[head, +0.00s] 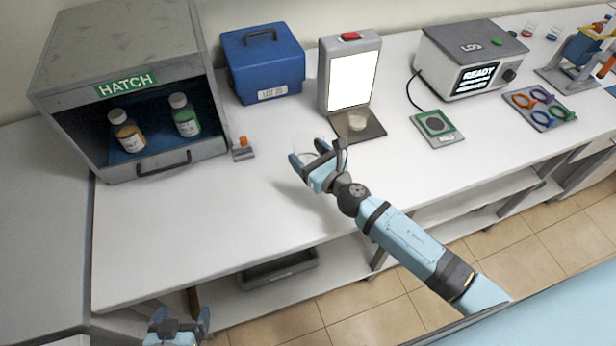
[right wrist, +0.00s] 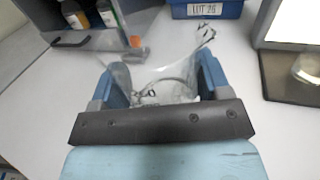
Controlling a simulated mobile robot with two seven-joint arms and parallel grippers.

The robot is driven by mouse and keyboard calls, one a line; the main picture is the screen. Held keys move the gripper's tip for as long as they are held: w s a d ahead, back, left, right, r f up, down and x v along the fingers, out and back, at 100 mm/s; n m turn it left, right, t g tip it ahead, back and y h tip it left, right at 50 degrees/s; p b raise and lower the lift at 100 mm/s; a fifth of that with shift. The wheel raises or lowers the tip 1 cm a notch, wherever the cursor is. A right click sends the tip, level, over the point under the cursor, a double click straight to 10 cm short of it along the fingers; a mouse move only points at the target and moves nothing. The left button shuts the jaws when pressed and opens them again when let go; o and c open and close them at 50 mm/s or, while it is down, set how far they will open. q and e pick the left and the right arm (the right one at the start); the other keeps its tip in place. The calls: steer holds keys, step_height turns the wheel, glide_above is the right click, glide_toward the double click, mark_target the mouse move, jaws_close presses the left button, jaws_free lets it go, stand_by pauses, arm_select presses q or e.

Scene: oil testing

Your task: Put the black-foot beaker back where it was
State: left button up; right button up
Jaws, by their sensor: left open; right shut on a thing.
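My right gripper (head: 318,166) is above the white bench, in front of the light panel. It is shut on a clear glass beaker, which is faint in the head view and shows between the fingers in the right wrist view (right wrist: 150,78). The colour of its foot cannot be made out. Another clear beaker (head: 357,121) stands on the dark base of the light panel (head: 350,80); its foot is also unclear. My left gripper (head: 180,324) is open and empty at the bottom edge, low in front of the bench.
A grey hatch box (head: 165,172) holding two bottles stands at the left, with a small orange-topped item (head: 243,149) beside it. A blue case (head: 262,65), a grey instrument (head: 470,60), a green pad (head: 437,129) and a tray of coloured rings (head: 540,108) line the bench. The front middle is clear.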

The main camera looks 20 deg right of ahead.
step_height(320, 180, down, 3)
steer(key=shift+r+b, duration=0.2)
steer(key=shift+b, duration=0.15)
steer(key=shift+f+b, duration=0.35)
steer(key=shift+f, duration=0.2)
step_height(320, 180, down, 4)
steer(key=shift+r+b, duration=0.15)
steer(key=shift+b, duration=1.1)
arm_select(q)
steer(key=f, duration=0.3)
steer(key=d+f, duration=0.1)
steer(key=shift+w+f, duration=0.2)
steer(key=shift+w, duration=0.05)
steer(key=shift+f, duration=0.1)
arm_select(e)
steer(key=shift+f, duration=0.2)
steer(key=o, duration=1)
arm_select(q)
steer(key=shift+s+a+f, duration=0.1)
steer(key=shift+a+f, duration=0.05)
steer(key=shift+f, duration=0.15)
